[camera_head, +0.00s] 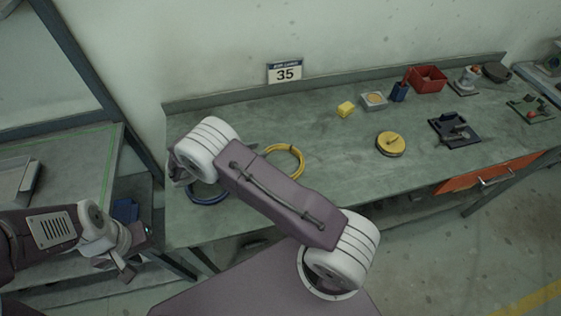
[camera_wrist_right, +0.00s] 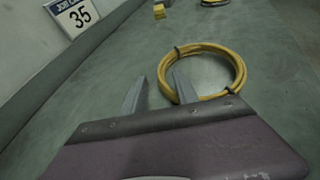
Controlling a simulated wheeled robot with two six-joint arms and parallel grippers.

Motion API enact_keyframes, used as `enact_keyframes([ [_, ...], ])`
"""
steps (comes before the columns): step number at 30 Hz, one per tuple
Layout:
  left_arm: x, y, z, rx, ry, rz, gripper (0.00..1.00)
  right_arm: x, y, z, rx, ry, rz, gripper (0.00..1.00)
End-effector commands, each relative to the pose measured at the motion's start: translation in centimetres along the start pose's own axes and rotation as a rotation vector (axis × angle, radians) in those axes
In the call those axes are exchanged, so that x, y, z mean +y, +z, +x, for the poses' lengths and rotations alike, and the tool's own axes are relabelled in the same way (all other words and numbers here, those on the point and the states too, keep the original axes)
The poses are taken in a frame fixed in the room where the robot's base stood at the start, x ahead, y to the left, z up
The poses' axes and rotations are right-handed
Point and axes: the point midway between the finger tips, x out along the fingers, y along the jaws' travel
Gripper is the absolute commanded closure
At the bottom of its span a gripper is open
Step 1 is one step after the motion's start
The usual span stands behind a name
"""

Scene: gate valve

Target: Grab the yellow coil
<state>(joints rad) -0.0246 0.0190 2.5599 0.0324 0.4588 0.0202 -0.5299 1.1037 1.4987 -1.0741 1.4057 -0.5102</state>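The yellow coil (camera_head: 299,157) lies on the green workbench, partly hidden behind my right arm in the head view. In the right wrist view the yellow coil (camera_wrist_right: 241,72) is a ring with dark ties. My right gripper (camera_wrist_right: 160,80) is open, its fingers apart with nothing held. One finger overlaps the inside of the ring and the other is left of its near-left rim; I cannot tell their height above the bench. The arm mostly hides this gripper in the head view. My left gripper (camera_head: 136,257) appears open and empty, off the bench's left end.
A blue coil (camera_head: 208,198) lies beside my right wrist. A "35" sign (camera_head: 285,72) is on the wall.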

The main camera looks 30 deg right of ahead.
Motion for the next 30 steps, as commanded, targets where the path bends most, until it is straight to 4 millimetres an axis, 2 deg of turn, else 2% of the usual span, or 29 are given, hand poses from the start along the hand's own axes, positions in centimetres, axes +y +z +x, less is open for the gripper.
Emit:
enact_keyframes([
  [3,0.0,-0.1,-1.0,0.000,0.000,0.000,0.64,-0.1,0.2,2.3,-0.001,-0.007,-0.002,0.64],
  [6,0.0,-0.1,-1.2,0.000,0.000,0.000,0.64,-0.1,0.0,3.8,0.000,-0.005,0.000,0.64],
  [14,0.0,-0.1,-1.1,0.000,0.000,0.000,0.64,-0.1,-0.1,4.5,0.000,-0.002,0.000,0.64],
  [15,0.0,-0.1,-1.1,0.000,0.000,0.000,0.64,-0.1,-0.1,4.5,0.000,-0.002,0.000,0.70],
  [18,0.0,-0.1,-1.1,0.000,0.000,0.000,0.64,-0.1,-0.1,4.5,0.000,-0.002,0.000,0.98],
  [30,0.0,-0.1,-1.1,0.000,0.000,0.000,0.64,-0.1,-0.2,4.4,0.003,-0.003,0.000,1.00],
])
